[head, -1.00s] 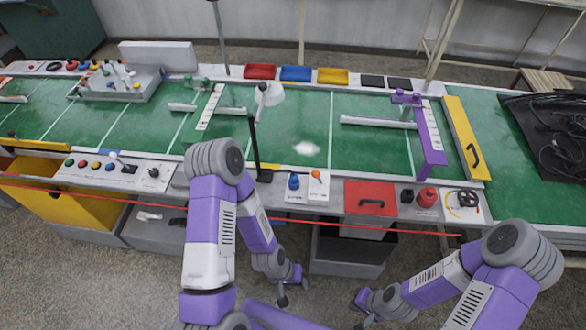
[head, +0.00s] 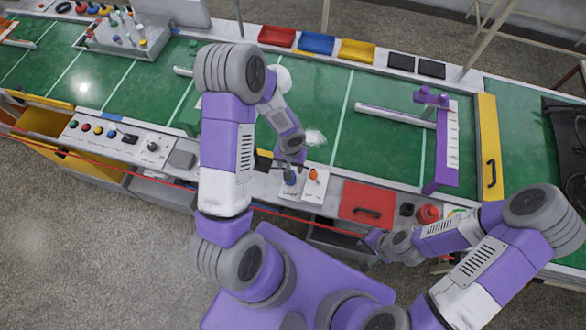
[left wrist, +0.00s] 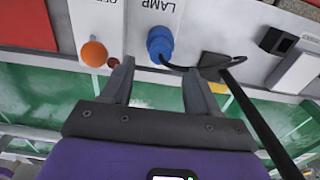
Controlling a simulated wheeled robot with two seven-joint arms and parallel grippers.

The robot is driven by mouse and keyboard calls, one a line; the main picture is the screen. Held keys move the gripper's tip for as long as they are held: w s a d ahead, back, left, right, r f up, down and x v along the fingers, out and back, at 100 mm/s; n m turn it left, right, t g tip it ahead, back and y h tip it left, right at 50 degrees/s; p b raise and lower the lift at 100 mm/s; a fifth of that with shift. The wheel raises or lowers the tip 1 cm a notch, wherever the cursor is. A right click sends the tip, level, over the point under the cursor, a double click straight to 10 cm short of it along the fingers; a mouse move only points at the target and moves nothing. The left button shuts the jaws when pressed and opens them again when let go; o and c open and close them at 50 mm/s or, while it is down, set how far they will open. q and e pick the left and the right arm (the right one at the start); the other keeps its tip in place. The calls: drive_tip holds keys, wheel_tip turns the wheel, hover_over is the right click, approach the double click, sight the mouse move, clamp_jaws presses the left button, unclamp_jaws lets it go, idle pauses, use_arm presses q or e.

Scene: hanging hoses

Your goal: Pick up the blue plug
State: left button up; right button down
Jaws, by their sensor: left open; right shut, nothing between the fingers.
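The blue plug (head: 290,178) stands on a white plate labelled LAMP at the bench's front edge. In the left wrist view the blue plug (left wrist: 160,42) has a black cable running from it to the right. My left gripper (head: 290,160) is just over the plug in the head view. In its wrist view my left gripper (left wrist: 158,70) is open, with the plug ahead of the gap between its fingertips and nothing held. My right gripper (head: 370,254) is shut and empty, low in front of the bench near the red panel.
An orange knob (head: 312,174) sits beside the plug; it also shows in the left wrist view (left wrist: 94,52). A red panel with a handle (head: 367,203) and a red round part (head: 428,213) lie to the right. A black stand's pole (left wrist: 258,120) rises near the plug's cable.

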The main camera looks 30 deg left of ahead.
use_arm(q)
drive_tip(key=f+b, duration=0.1)
drive_tip(key=f, duration=0.5)
drive_tip(key=shift+s, duration=0.2)
clamp_jaws()
